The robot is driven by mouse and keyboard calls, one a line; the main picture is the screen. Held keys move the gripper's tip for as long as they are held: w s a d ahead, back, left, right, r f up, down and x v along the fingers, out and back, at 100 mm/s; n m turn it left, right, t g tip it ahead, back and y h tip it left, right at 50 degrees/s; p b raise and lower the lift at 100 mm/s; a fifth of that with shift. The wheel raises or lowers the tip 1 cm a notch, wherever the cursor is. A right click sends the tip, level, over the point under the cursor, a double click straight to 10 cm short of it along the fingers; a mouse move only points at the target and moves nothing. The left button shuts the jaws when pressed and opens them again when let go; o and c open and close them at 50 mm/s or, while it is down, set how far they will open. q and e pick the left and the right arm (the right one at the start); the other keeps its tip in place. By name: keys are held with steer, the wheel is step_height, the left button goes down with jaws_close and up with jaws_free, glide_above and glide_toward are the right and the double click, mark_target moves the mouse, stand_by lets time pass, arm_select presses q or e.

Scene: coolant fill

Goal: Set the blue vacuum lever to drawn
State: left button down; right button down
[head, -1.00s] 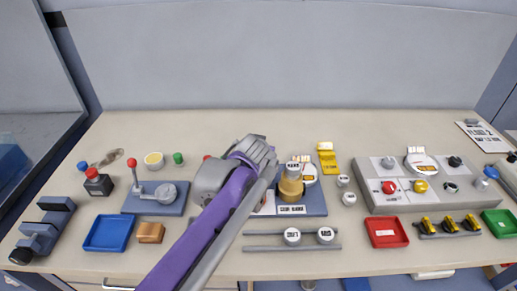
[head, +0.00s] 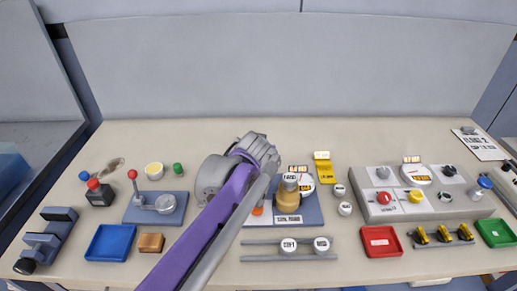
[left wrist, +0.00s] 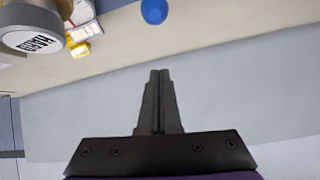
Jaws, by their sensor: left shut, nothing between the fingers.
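A blue ball (left wrist: 154,11) shows at the top edge of the left wrist view, above the table; its stem and base are out of frame or hidden. My left gripper (left wrist: 159,75) is shut and empty, its fingertips a short way below the ball in the picture and apart from it. In the head view my purple-banded left arm covers that part of the bench, so the fingers and this ball are hidden there. The lever's setting cannot be read. My right gripper is not in view.
A red-knobbed lever (head: 133,176) stands to the left. A grey control panel (head: 385,212) is on the right. The back bench strip is clear.

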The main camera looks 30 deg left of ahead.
arm_select(q)
steer(key=s+d+r, duration=0.1)
steer(key=s+d, duration=0.2)
steer(key=s, duration=0.4)
steer(key=shift+s+d+r, duration=0.15)
steer(key=shift+s+d, duration=0.15)
